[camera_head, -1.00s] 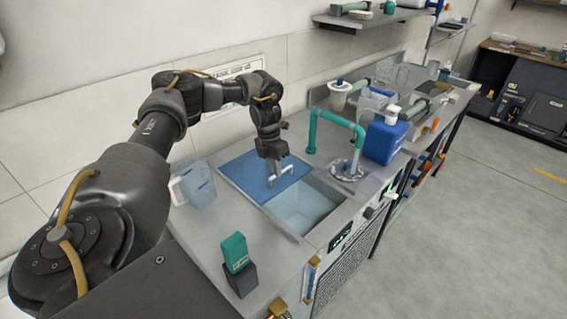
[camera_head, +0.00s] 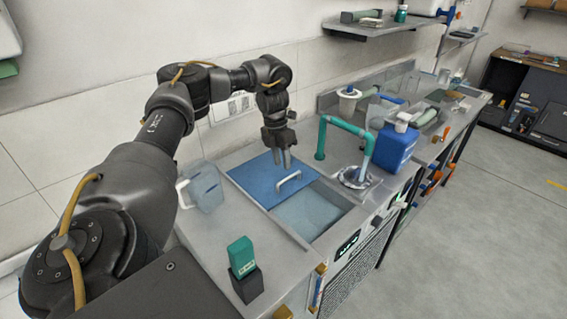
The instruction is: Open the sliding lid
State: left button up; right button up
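The sliding lid (camera_head: 255,180) is a flat blue panel on the grey counter, with a pale bar handle (camera_head: 289,181) near its front right side. It lies behind an uncovered basin (camera_head: 308,210), whose pale blue inside shows. My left gripper (camera_head: 284,164) points down just above and behind the handle, apart from it. Its two fingers look spread with nothing between them. My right gripper is not in view.
A clear jug (camera_head: 204,187) stands left of the lid. A green block in a dark holder (camera_head: 243,258) is at the front. A green tap (camera_head: 345,128) and a blue bottle (camera_head: 395,148) stand right of the basin.

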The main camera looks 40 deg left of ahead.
pick_arm(q)
jog(key=r, duration=0.2)
jog(key=a+r+p, duration=0.1)
jog(key=r, duration=0.2)
jog(key=shift+r, duration=0.1)
dwell(0.5)
